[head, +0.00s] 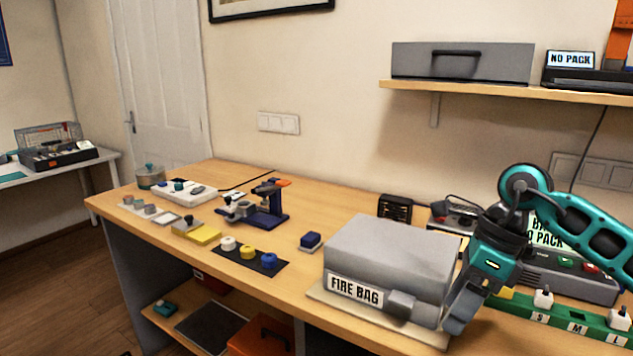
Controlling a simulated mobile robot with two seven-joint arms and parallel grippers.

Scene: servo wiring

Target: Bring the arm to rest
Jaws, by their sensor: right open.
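My right arm (590,222) is teal and black and comes in from the right edge, bent at a round joint. My right gripper (446,316) points down at the right front corner of the grey fire bag (385,250). Its jaws are open, and I see nothing held in them. The gripper overlaps the bag's right end, and I cannot tell whether it touches it. The bag is a closed grey box labelled FIRE BAG on a pale board (322,296). My left gripper is not in view.
A green strip (575,322) with white plugs lies right of the gripper. Behind the arm stands a grey device (560,275). A shelf (500,92) hangs above. Small parts, a blue vise-like stand (268,208) and a black mat (234,256) occupy the bench's left half.

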